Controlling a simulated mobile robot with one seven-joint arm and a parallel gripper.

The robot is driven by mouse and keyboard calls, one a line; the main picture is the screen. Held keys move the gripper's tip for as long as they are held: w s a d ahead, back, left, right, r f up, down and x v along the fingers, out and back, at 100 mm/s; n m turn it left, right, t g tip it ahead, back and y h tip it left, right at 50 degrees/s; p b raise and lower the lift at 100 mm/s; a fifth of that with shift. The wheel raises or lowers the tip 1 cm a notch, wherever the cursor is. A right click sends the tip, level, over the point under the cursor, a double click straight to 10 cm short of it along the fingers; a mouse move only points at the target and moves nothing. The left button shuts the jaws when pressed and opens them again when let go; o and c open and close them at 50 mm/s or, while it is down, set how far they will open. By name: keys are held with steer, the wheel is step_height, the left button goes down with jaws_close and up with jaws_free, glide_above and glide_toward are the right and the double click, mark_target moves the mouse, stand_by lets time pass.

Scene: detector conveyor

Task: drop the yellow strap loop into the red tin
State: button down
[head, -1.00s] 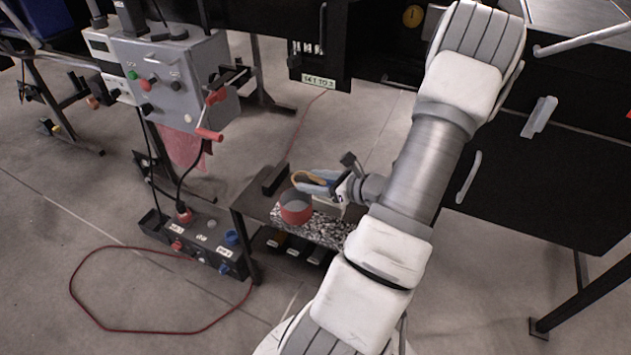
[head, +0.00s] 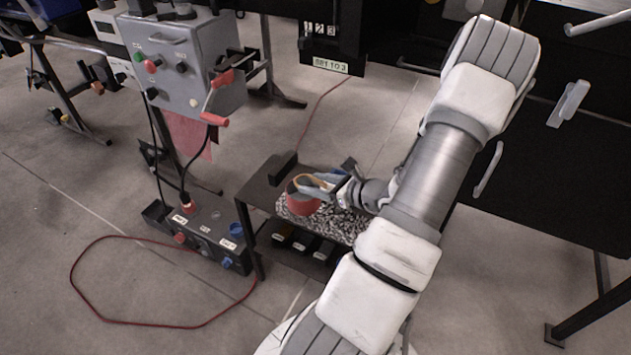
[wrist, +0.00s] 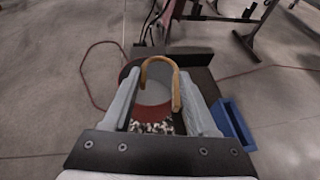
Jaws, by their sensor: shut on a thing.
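The yellow strap loop (wrist: 161,66) is held between the fingers of my gripper (wrist: 160,82), its arch standing out ahead of the fingertips. In the head view, my gripper (head: 308,183) and the loop (head: 313,177) are over the red tin (head: 303,204), which stands on a small dark table. The gripper hides most of the tin's top there. In the wrist view, the tin (wrist: 126,74) is open, with a grey inside, and the loop appears in front of its opening. I cannot tell the exact height of the loop above the rim.
The tin is by a speckled mat (head: 335,222) on the dark table (head: 258,190). A black block (head: 282,168) stands at the table's back edge. A blue bin (wrist: 233,124) is right of the gripper in the wrist view. A grey control box (head: 185,65) stands left.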

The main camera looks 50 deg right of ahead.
steer(key=shift+c, duration=0.6)
jaws_free()
steer(key=p+v, duration=0.4)
steer(key=v, duration=1.3)
steer(key=shift+s+p, duration=0.2)
steer(key=shift+p, duration=0.15)
steer(key=shift+r, duration=0.1)
